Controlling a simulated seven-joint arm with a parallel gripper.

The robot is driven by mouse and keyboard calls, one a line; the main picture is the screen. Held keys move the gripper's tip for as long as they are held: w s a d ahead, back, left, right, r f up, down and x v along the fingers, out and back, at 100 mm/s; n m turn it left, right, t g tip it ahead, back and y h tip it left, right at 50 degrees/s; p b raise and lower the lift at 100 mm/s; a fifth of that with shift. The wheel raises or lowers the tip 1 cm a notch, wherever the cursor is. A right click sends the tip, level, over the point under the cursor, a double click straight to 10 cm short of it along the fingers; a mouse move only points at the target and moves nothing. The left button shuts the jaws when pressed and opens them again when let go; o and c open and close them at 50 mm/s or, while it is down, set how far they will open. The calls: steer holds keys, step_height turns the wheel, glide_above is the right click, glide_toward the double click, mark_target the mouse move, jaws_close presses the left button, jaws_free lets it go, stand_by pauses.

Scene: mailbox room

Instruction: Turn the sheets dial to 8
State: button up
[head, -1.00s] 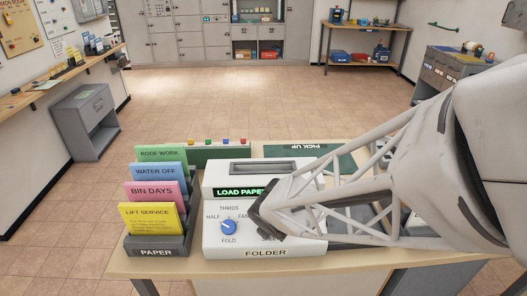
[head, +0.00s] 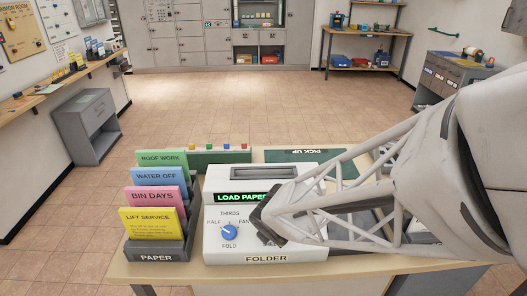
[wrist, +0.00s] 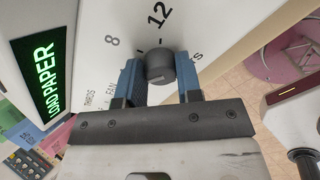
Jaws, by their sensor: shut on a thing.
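The folder (head: 222,258) is a white machine on the table with a green-lit "LOAD PAPER" display (head: 243,197). In the wrist view its sheets dial (wrist: 160,68) is a dark grey round knob, with the numbers 8 and 12 printed around it. My gripper (wrist: 158,85) is shut on this dial, its two blue fingers on either side of it. Where the dial's pointer stands I cannot tell. In the head view my gripper covers the sheets dial. The blue fold dial (head: 229,232) sits to its left, with HALF and THIRDS printed around it.
A paper rack (head: 157,257) with green, blue, pink and yellow stacks stands left of the folder. A green pick-up mat (head: 290,155) lies behind the folder. Several small coloured buttons (head: 226,146) sit at the table's back. The floor beyond is clear.

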steer(key=m, duration=0.4)
steer(key=shift+m, duration=0.4)
steer(key=m, duration=0.5)
steer(key=shift+s+d+m+t+y, duration=0.1)
steer(key=shift+m+t+y, duration=0.2)
steer(key=shift+y, duration=0.1)
steer(key=o, duration=0.9)
steer(key=shift+o, duration=0.2)
steer(key=v, duration=0.7)
steer(key=shift+s+r, duration=0.25)
steer(key=shift+r, duration=0.1)
